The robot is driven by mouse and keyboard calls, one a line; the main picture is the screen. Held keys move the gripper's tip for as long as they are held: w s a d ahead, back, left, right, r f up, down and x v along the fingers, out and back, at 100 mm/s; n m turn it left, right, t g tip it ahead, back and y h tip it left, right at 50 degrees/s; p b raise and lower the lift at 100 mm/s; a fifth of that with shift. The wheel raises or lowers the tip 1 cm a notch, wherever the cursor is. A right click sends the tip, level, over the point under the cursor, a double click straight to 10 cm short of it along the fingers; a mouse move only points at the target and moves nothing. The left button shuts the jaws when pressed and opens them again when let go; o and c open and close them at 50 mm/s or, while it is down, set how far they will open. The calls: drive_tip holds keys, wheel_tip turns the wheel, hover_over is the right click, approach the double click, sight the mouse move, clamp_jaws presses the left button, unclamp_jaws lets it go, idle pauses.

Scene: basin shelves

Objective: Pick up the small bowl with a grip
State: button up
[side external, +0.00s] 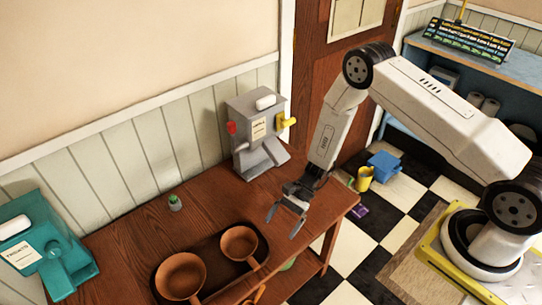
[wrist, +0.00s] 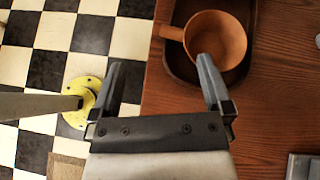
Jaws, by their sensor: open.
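The small orange-brown bowl (side external: 238,241) with a short handle stands upright at the right end of a dark tray (side external: 216,268) on the wooden table. A larger bowl of the same colour (side external: 181,273) stands at the tray's left end. My gripper (side external: 281,228) is open and empty, above the table to the right of the small bowl and apart from it. In the wrist view, one bowl (wrist: 220,42), apparently the small one, lies beyond the right finger with its handle toward the left. The gap between my fingers (wrist: 160,63) is over the table's edge.
A grey dispenser (side external: 255,135) stands at the table's back, a teal one (side external: 55,245) at the left. A small green-topped item (side external: 175,202) stands behind the tray. Bare table (side external: 320,205) lies at the right end, with checkered floor beyond.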

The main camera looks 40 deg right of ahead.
sight(253, 259)
drive_tip(key=f+m+t+y, duration=0.1)
drive_tip(key=f, duration=0.1)
drive_tip(key=f+m+t, duration=0.1)
drive_tip(key=f, duration=0.1)
drive_tip(key=w+a+f+m+y, duration=0.1)
drive_tip(key=f+m, duration=0.1)
drive_tip(key=shift+a+f+t+y, duration=0.1)
drive_tip(key=shift+f+t+y, duration=0.2)
drive_tip(key=shift+f+t, duration=0.1)
drive_tip(key=shift+a, duration=0.1)
drive_tip(key=shift+x, duration=1.25)
drive_tip(key=shift+s+x, duration=0.2)
drive_tip(key=shift+x, duration=2.4)
drive_tip(key=c, duration=1.1)
